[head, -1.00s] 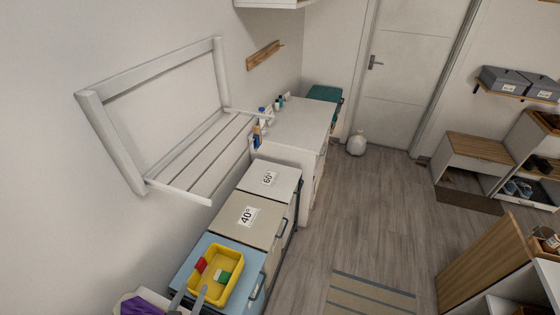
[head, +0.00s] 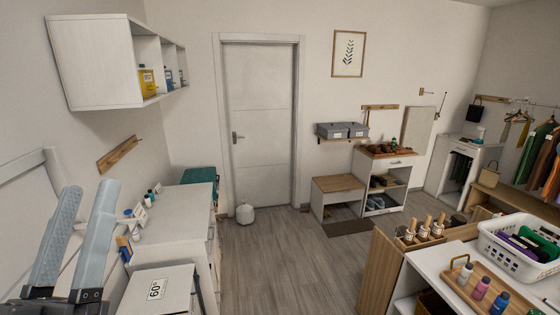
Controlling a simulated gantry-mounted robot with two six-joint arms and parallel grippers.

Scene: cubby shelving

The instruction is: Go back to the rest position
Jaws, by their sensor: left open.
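My left gripper (head: 78,238) is at the lower left of the head view, raised in front of the wall rack. Its two pale blue-grey fingers point up and stand apart, with nothing between them. My right gripper does not show in the head view.
A white cabinet (head: 176,228) with small bottles and a bin marked 60° (head: 155,290) stand just right of the left gripper. A wall cubby (head: 98,75) hangs above. At the lower right, a white counter (head: 437,268) holds bottles and a white basket (head: 505,250). The floor (head: 300,262) between is clear.

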